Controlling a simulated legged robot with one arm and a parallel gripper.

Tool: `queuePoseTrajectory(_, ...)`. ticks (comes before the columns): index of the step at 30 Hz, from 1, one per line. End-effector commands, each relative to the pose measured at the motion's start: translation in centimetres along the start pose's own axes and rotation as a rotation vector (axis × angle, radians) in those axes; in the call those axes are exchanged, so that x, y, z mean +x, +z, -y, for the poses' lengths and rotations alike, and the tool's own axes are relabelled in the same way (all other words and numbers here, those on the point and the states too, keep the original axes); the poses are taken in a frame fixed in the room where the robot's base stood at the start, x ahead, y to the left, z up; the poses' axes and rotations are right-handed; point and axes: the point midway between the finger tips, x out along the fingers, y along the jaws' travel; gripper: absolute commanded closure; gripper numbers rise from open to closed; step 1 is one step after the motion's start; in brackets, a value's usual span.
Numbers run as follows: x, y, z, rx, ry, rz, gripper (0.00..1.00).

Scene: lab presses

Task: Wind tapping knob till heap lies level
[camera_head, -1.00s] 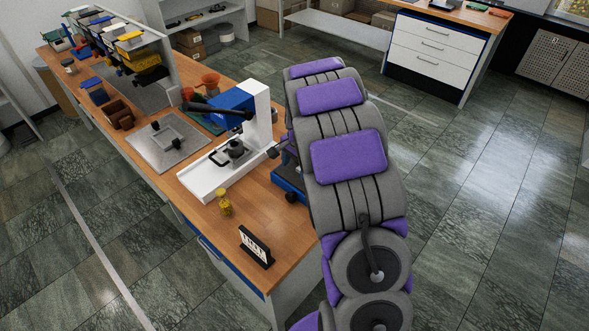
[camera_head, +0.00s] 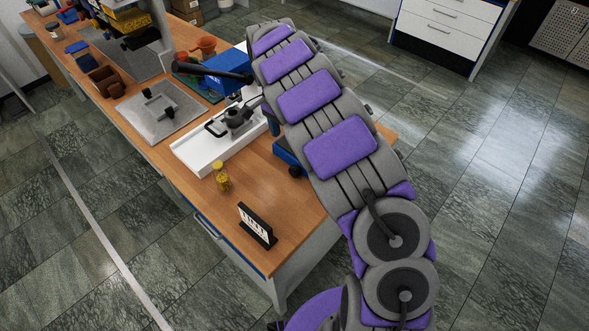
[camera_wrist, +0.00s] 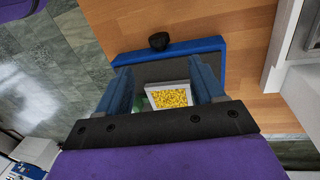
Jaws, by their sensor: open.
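A blue-framed device with a dark bed (camera_wrist: 220,48) lies under my gripper in the wrist view. A black round knob (camera_wrist: 158,41) stands out from its far edge. A pale square tray of yellow grains (camera_wrist: 172,97) shows between my fingers; I cannot tell whether the heap is level. My gripper (camera_wrist: 160,68) is open, its two blue fingers apart on either side of the tray, with the knob just beyond the fingertips. In the head view, the device (camera_head: 284,153) and knob (camera_head: 294,171) show partly beside my arm, which hides the rest.
A white press base (camera_head: 200,157) with a black lever (camera_head: 210,72) stands left of the device. A yellow-filled jar (camera_head: 221,177) and a small black-framed sign (camera_head: 257,226) stand near the bench front. Bare wood (camera_head: 272,200) lies between sign and device.

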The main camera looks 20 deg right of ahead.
Motion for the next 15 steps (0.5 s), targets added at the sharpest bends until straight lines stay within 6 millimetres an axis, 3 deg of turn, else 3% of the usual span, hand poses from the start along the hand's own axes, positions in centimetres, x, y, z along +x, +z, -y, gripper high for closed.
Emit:
queuePoseTrajectory(3,2.7,-0.2,-0.2,0.003,0.005,0.003,0.32)
queuePoseTrajectory(15,10.6,-0.2,-0.2,0.003,0.003,0.002,0.32)
